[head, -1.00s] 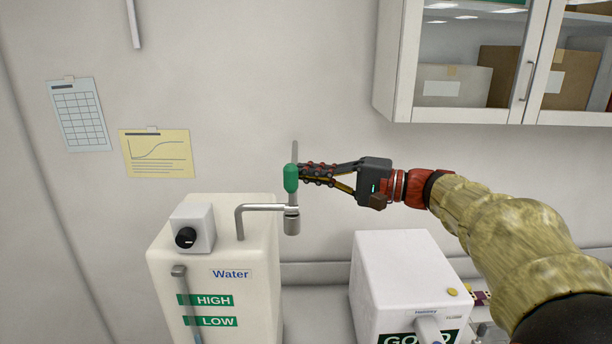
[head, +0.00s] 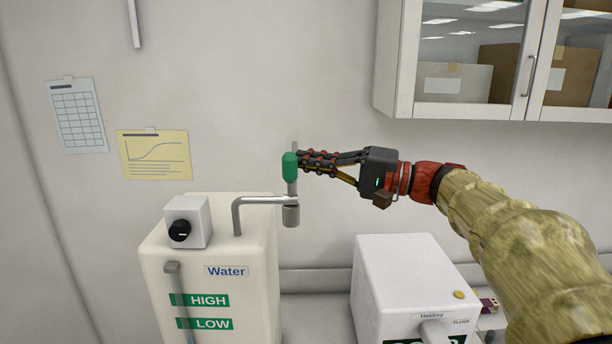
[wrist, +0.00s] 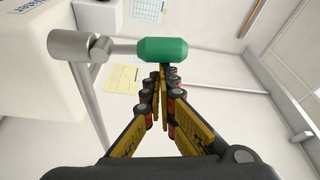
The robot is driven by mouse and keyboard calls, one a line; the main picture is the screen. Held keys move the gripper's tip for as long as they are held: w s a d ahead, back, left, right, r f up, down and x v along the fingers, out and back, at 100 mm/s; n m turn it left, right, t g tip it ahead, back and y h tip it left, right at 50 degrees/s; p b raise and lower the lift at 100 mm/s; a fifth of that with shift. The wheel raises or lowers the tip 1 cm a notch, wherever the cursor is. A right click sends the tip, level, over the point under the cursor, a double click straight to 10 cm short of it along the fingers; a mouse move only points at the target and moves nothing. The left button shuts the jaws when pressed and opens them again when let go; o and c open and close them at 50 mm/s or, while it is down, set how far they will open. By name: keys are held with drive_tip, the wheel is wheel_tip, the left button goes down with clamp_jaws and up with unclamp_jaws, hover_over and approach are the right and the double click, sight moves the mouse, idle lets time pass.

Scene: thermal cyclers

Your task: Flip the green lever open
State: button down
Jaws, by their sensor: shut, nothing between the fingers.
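The green lever (head: 290,167) is a green grip on a thin metal rod. It stands upright above the end of the bent metal pipe (head: 262,200) on the white water tank (head: 215,265). My gripper (head: 302,160) is shut and empty, with its fingertips at the right side of the green grip, touching or very close. In the wrist view the green lever (wrist: 162,50) lies across the picture just beyond the closed fingertips (wrist: 162,70). Whether they touch it I cannot tell for sure.
A white box-shaped device (head: 405,280) stands right of the tank, below my arm. A wall cabinet (head: 455,110) hangs at the upper right. Paper sheets (head: 155,156) hang on the wall at left. The space above and left of the lever is clear.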

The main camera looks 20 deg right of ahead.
sight(294, 167)
drive_tip(key=s+n+y+b, duration=0.1)
drive_tip(key=n+b, duration=0.1)
drive_tip(key=b, duration=0.3)
drive_tip(key=s+a+n+b, duration=0.1)
drive_tip(key=s+n+b, duration=0.1)
drive_tip(key=b, duration=0.4)
drive_tip(key=s+n+y+b, duration=0.1)
drive_tip(key=n+b, duration=0.2)
drive_tip(key=b, duration=0.3)
drive_tip(key=shift+s+a+f+n+y, duration=0.2)
drive_tip(key=shift+f+n+y, duration=0.1)
drive_tip(key=shift+n, duration=0.1)
drive_tip(key=shift+r+g, duration=0.15)
drive_tip(key=shift+g, duration=0.15)
